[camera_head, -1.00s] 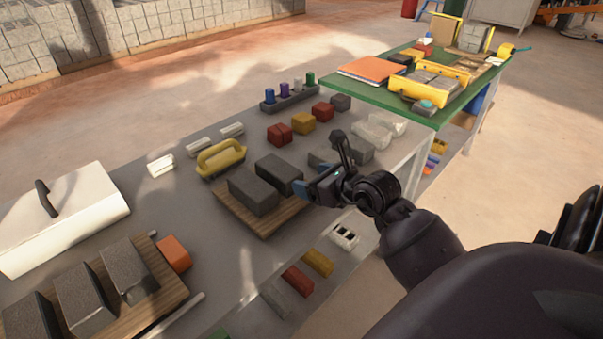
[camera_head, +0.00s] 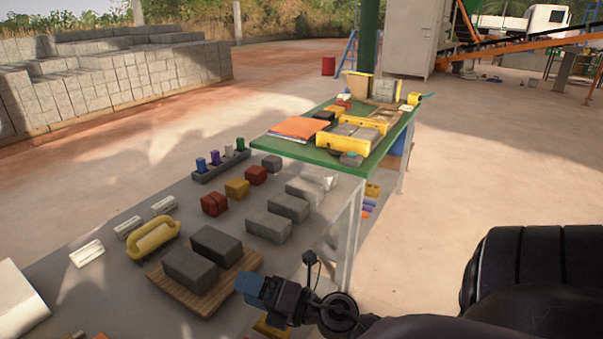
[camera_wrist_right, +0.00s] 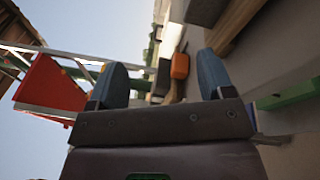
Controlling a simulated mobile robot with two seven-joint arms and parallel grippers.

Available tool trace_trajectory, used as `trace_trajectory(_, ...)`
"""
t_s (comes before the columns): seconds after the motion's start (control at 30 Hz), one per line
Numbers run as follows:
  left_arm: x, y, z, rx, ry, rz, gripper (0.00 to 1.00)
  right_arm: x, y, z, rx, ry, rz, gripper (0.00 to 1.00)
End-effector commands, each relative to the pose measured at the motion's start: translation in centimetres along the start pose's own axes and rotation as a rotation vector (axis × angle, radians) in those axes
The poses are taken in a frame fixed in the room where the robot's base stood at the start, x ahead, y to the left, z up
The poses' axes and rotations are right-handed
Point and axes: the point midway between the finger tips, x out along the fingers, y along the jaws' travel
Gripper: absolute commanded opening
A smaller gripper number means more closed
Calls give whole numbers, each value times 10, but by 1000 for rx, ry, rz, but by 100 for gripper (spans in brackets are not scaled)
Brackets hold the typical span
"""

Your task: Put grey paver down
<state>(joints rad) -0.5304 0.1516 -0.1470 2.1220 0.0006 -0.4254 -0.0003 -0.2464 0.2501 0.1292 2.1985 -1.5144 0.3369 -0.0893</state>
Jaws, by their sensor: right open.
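Two dark grey pavers lie side by side on a wooden board (camera_head: 208,301) in the head view: a nearer one (camera_head: 190,270) and a farther one (camera_head: 217,243). My right gripper (camera_head: 246,286) is just off the board's right front side, apart from both pavers. In the right wrist view its two blue fingers (camera_wrist_right: 162,82) stand wide apart with nothing between them. A dark grey block (camera_wrist_right: 206,12) and an orange block (camera_wrist_right: 180,66) show beyond the fingers there. My left gripper is in neither view.
A yellow-handled tool (camera_head: 154,239) lies behind the board. A green table (camera_head: 375,150) with clutter adjoins at the back right.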

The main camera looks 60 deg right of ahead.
Motion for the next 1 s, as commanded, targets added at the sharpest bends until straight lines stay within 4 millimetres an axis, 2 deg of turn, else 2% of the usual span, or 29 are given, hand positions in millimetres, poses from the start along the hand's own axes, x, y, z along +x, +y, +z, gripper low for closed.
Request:
trace_trajectory(0.17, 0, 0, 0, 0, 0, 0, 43, -20, -18, -7, 390, -140, -7, 74)
trace_trajectory(0.43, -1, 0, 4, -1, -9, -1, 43, -58, -69, -31, 977, -378, -128, 74)
trace_trajectory(0.57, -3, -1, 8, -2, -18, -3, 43, -81, -99, -57, 1257, -495, -233, 74)
trace_trajectory(0.7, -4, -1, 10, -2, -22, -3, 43, -106, -124, -92, 1526, -608, -363, 74)
trace_trajectory(0.83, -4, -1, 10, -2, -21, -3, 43, -124, -137, -121, 1705, -679, -466, 74)
trace_trajectory(1.0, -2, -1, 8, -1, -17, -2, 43, -135, -143, -141, 1819, -720, -536, 74)
